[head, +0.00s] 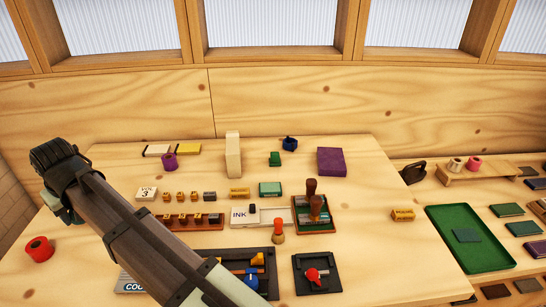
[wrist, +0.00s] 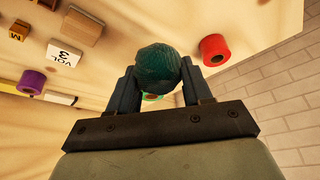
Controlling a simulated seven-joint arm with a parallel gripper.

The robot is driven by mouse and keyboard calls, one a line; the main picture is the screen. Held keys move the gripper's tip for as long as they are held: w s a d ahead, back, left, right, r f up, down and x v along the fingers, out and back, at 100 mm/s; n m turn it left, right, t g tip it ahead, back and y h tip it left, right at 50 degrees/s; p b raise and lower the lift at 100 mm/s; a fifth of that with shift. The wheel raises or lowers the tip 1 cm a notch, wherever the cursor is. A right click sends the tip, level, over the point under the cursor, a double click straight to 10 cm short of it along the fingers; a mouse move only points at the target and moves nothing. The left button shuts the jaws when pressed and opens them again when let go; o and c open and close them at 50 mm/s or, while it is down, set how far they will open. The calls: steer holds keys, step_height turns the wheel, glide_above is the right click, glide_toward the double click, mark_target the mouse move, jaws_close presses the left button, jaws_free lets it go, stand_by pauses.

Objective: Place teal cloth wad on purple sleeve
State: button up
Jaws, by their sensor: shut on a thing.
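In the wrist view my gripper (wrist: 158,72) is shut on the teal cloth wad (wrist: 157,62), a dark round ball between the two fingertips. The wad is held above the table and does not show in the head view, where my arm hides the fingers. The purple sleeve (head: 170,161) stands upright on the table at the back left in the head view. It also shows at the left edge of the wrist view (wrist: 31,82), apart from my gripper.
A red roll (head: 38,249) stands near the left table edge and shows right of the wad (wrist: 214,50). A green ring (wrist: 152,97) is partly hidden behind the wad. A VOL 3 block (head: 146,194), small stamps and a purple box (head: 331,161) are on the table.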

steer(key=r, duration=0.7)
steer(key=shift+w+d, duration=0.25)
steer(key=shift+w, duration=0.15)
steer(key=w+d+m, duration=0.3)
steer(key=w+d, duration=1)
steer(key=w, duration=0.2)
steer(key=m+t+h, duration=0.2)
steer(key=m+h, duration=0.2)
steer(key=m, duration=0.4)
glide_above(330, 155)
steer(key=s, duration=0.1)
steer(key=shift+s+f, duration=0.15)
steer(key=shift+f, duration=7.4)
steer(key=shift+f, duration=0.1)
